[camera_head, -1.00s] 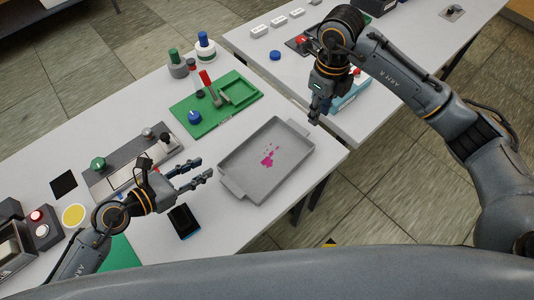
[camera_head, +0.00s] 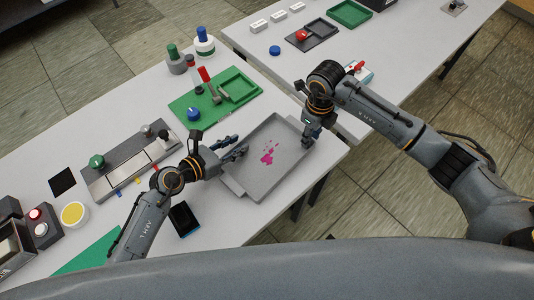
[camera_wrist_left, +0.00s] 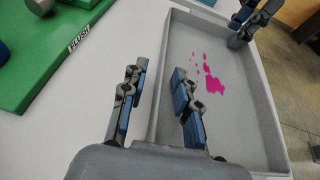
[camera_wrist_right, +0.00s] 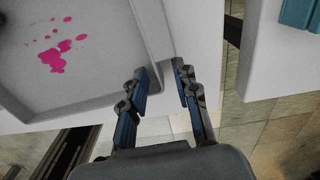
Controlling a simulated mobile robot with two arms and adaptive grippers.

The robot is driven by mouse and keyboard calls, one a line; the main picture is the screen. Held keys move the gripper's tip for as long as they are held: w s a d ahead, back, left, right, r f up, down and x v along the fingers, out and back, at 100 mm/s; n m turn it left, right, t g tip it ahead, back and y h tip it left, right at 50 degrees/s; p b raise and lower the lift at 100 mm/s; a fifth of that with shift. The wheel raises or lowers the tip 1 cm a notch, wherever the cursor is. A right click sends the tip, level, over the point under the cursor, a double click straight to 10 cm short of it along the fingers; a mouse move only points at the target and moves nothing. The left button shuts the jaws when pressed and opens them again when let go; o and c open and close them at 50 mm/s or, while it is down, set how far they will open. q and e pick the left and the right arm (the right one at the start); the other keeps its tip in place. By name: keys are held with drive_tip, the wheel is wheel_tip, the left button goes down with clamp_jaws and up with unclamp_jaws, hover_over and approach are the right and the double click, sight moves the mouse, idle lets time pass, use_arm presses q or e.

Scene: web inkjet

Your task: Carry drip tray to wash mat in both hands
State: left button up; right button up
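The drip tray (camera_head: 262,185) is a shallow grey tray with magenta splashes, lying flat on the near table. My left gripper (camera_head: 241,146) is open at the tray's left side. In the left wrist view, its fingers (camera_wrist_left: 160,72) straddle the tray wall, one outside and one over the inside. My right gripper (camera_head: 307,141) is at the tray's right end. In the right wrist view, its fingers (camera_wrist_right: 161,72) are apart, with the tray's rim close to the left finger; contact is unclear. A green sheet (camera_head: 88,252) lies at the lower left; I cannot tell whether it is the wash mat.
A green board (camera_head: 180,108) with a blue knob and red-handled tool lies behind the tray. A dark flat device (camera_head: 184,220) lies left of the tray. A second table (camera_head: 300,75) stands beyond a narrow gap, bearing a green tray (camera_head: 350,13).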

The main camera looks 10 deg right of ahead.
use_arm(q)
drive_tip(key=shift+w+d, duration=0.15)
drive_tip(key=shift+d, duration=0.05)
use_arm(e)
drive_tip(key=shift+f, duration=0.25)
use_arm(q)
drive_tip(key=shift+f, duration=0.1)
clamp_jaws()
use_arm(e)
clamp_jaws()
